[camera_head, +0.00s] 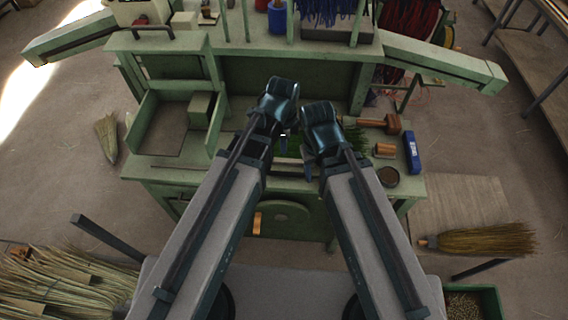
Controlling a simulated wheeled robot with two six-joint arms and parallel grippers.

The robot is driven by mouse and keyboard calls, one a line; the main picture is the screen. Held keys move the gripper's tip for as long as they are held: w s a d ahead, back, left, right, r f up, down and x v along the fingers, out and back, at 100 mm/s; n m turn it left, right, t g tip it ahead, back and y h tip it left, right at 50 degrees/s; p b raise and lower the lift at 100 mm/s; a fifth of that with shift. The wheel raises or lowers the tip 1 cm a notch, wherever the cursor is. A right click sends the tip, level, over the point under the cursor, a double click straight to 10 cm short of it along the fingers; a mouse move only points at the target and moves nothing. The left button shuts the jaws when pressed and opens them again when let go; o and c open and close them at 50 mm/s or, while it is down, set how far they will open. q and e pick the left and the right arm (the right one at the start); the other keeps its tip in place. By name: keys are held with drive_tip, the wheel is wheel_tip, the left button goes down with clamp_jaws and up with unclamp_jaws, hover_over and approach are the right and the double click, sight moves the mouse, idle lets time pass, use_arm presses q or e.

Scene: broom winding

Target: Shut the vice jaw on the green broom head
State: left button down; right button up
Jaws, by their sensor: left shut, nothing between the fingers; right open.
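Green bristles of the broom head (355,136) show on the bench just right of my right wrist, and a strip of green also shows between my two arms. The rest of the broom head is hidden behind my arms. I cannot make out the vice jaw; my arms cover that part of the bench. My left gripper (283,142) is shut and empty, pointing down in the gap between the arms, close to the green strip. My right gripper (309,168) is open, a little lower and to the right, near the bench's front edge. Neither visibly holds anything.
An open green tray (160,132) sits at left.

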use_arm(q)
drive_tip(key=b, duration=1.5)
approach(284, 172)
wheel_tip(284, 172, down, 7)
drive_tip(key=shift+w+r, duration=0.1)
drive_tip(key=shift+w, duration=0.05)
